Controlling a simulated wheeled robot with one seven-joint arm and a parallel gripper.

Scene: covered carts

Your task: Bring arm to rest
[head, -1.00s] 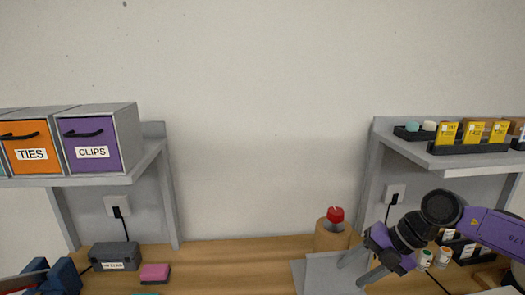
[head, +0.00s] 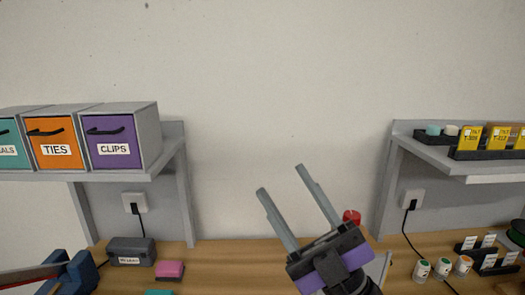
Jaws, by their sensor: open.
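My gripper (head: 279,180) is in the lower middle of the head view, with its two grey fingers pointing up and to the left. The fingers are spread apart and nothing is between them. It is raised in front of the wooden worktop (head: 215,272) and the bare wall. My gripper and wrist hide much of the worktop's middle, and the red-topped item (head: 352,216) shows only in part behind them.
A left shelf holds drawers marked TIES (head: 54,149) and CLIPS (head: 113,148). A right shelf (head: 465,165) holds yellow boxes. A dark box (head: 131,251) and a pink block (head: 170,271) lie at left. Small jars (head: 443,267) and card racks stand at right.

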